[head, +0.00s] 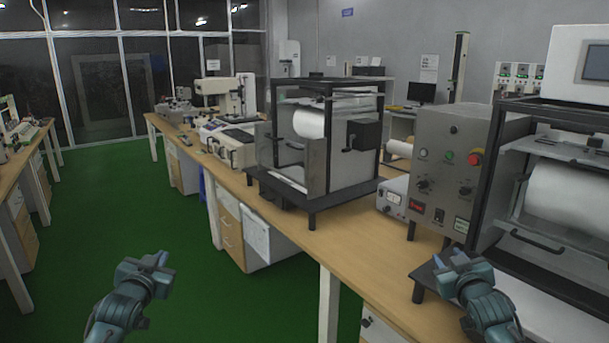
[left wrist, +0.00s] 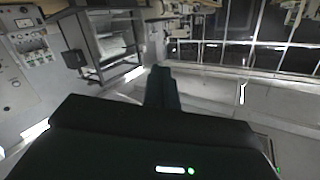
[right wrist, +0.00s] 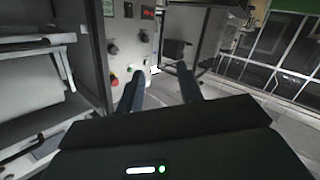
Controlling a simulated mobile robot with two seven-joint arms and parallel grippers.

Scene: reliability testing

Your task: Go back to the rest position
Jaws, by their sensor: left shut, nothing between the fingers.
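My left gripper (head: 158,259) is raised over the green floor at the lower left of the head view, apart from the table. In the left wrist view its fingers (left wrist: 160,75) are together with nothing between them. My right gripper (head: 455,262) is at the lower right of the head view, in front of the grey control box and the right-hand machine. In the right wrist view its two fingers (right wrist: 160,78) stand apart with nothing between them. In the head view, I cannot tell whether it touches anything.
A long wooden table (head: 345,235) runs along the right. It carries a black-framed machine with a white roll (head: 309,123), a grey control box (head: 435,160) with a red knob, and another roll machine (head: 560,190). Green floor (head: 130,200) is open at left, with another table (head: 18,165) beyond.

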